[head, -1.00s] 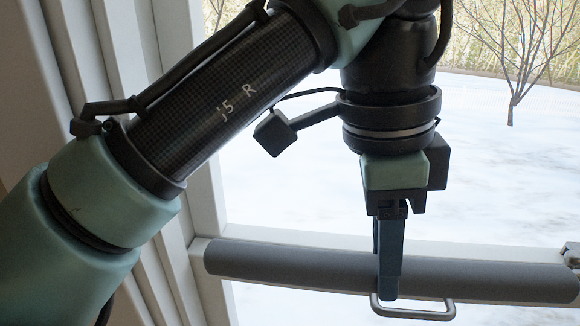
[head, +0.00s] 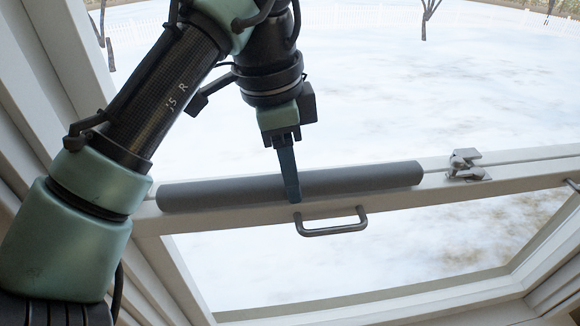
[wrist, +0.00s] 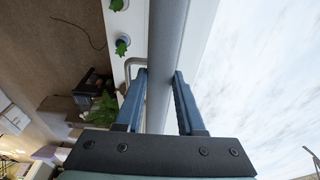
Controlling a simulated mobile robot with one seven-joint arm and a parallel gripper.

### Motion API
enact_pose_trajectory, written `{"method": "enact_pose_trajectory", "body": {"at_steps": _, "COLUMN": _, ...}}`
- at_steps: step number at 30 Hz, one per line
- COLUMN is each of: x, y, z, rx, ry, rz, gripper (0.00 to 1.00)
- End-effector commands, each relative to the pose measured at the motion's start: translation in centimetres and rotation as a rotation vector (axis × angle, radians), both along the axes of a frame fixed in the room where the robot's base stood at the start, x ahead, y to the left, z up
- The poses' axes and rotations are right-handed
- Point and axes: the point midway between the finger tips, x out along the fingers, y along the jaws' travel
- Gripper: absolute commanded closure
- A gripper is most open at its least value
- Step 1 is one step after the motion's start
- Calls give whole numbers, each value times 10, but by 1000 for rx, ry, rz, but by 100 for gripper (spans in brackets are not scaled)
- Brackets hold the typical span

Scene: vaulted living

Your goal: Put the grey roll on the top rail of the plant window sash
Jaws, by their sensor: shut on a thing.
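The grey roll (head: 365,178) is a long, straight cylinder lying lengthwise along the pale top rail (head: 400,200) of the tilted window sash. Its right end stops short of the latch, and its left end is near the frame. My gripper (head: 292,196) comes down from above and is shut on the roll left of its middle. In the wrist view the roll (wrist: 168,45) passes between the two blue fingers. The roll hides part of the rail, and I cannot tell whether its whole underside touches it.
A metal handle (head: 333,230) juts from the rail just below my fingers. A metal latch (head: 465,165) stands on the rail to the right. The wrist view shows small potted plants (wrist: 122,46) on a white ledge and a larger plant (wrist: 103,106) below.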

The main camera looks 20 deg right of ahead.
Motion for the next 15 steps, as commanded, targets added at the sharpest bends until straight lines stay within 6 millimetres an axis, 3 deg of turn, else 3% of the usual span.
{"method": "enact_pose_trajectory", "body": {"at_steps": 6, "x": 0, "y": 0, "z": -4, "rx": -1, "ry": 1, "rz": 0, "gripper": 100}}
{"method": "enact_pose_trajectory", "body": {"at_steps": 7, "x": 0, "y": 0, "z": -4, "rx": -1, "ry": 1, "rz": 0, "gripper": 59}}
{"method": "enact_pose_trajectory", "body": {"at_steps": 11, "x": 0, "y": 0, "z": -3, "rx": 0, "ry": 1, "rz": 0, "gripper": 35}}
{"method": "enact_pose_trajectory", "body": {"at_steps": 15, "x": 0, "y": 0, "z": -3, "rx": 0, "ry": 1, "rz": 0, "gripper": 32}}
